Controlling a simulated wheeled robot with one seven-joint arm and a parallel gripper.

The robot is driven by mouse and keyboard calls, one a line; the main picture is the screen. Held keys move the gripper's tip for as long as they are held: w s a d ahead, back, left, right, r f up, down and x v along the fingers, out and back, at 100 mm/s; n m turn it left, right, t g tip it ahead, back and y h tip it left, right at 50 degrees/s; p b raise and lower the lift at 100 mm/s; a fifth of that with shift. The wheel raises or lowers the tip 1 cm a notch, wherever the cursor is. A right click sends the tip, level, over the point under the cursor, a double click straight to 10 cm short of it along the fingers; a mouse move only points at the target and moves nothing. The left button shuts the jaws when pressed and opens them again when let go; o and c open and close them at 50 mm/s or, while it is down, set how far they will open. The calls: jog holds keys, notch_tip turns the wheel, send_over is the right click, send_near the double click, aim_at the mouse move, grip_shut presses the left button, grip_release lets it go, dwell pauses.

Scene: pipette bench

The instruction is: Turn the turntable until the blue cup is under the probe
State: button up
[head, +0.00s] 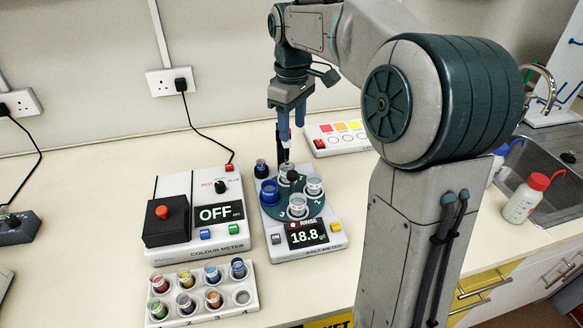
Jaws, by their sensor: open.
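The dark teal turntable (283,211) sits on the white salt meter, with a black knob (292,175) at its middle. The blue cup (269,191) stands at the turntable's left side. Clear cups stand at its right (314,187), front (297,206) and back. A slim dark upright part (282,147), which looks like the probe, rises at the back, above the back cup and away from the blue cup. My gripper (292,126) is open and empty, pointing down above the turntable's back edge. It partly hides the probe area.
The salt meter's display (306,235) reads 18.8. The colour meter (197,212) stands close on the left, showing OFF. A white rack (203,299) of small coloured pots lies in front left. A dark blue-capped vial (261,169) stands just left of the turntable's back. A colour-chart box (338,136) is behind right.

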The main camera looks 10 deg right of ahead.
aim_at(293, 172)
notch_tip(293, 172, down, 14)
jog(key=shift+w+r, duration=0.1)
dwell(0.5)
jog(key=c, duration=1)
jog(key=shift+d, duration=0.2)
grip_shut()
jog(key=shift+a, duration=0.15)
jog(key=shift+w, duration=0.1)
